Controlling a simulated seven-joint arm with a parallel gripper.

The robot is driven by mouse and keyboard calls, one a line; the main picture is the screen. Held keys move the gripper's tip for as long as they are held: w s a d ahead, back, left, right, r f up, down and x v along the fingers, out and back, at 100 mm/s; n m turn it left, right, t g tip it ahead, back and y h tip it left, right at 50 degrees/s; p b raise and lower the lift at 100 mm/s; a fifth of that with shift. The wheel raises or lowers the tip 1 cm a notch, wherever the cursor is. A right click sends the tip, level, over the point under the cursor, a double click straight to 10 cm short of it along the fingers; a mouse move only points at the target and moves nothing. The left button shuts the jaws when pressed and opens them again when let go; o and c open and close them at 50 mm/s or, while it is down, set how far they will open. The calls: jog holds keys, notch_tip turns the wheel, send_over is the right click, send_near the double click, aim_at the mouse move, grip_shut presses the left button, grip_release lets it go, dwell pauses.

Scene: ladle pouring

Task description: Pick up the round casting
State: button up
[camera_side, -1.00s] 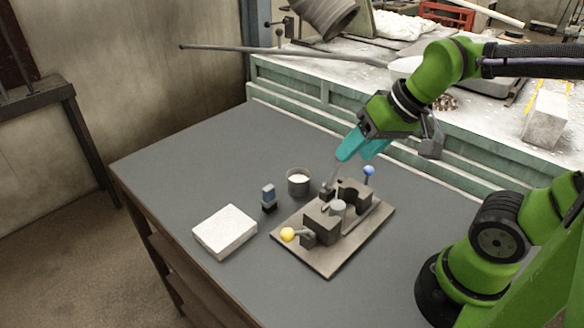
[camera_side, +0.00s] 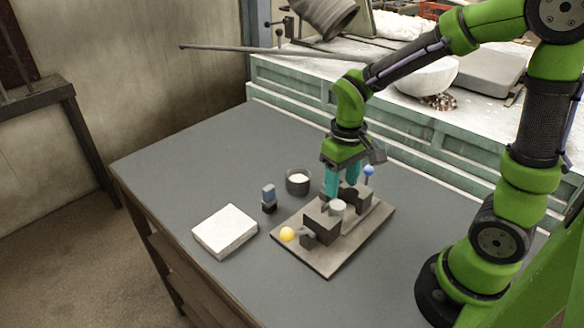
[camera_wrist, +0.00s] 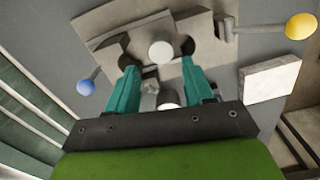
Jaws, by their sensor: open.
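The round casting (camera_side: 338,208) is a short pale grey cylinder, seated among the dark blocks of a fixture (camera_side: 326,262) on a flat plate. In the wrist view its round top (camera_wrist: 161,50) shows just beyond my fingertips. My gripper (camera_side: 341,193) points down over the fixture, with its two teal fingers apart and nothing seen held. In the wrist view the fingers (camera_wrist: 160,68) straddle the line to the casting. I cannot tell the exact height of the tips above it.
A yellow ball knob (camera_side: 288,234) and a blue ball knob (camera_side: 369,170) stick out from the fixture. The grey table's (camera_side: 190,165) back left is clear.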

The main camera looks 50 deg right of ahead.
aim_at(338, 205)
notch_tip(338, 205, down, 8)
dwell(0.5)
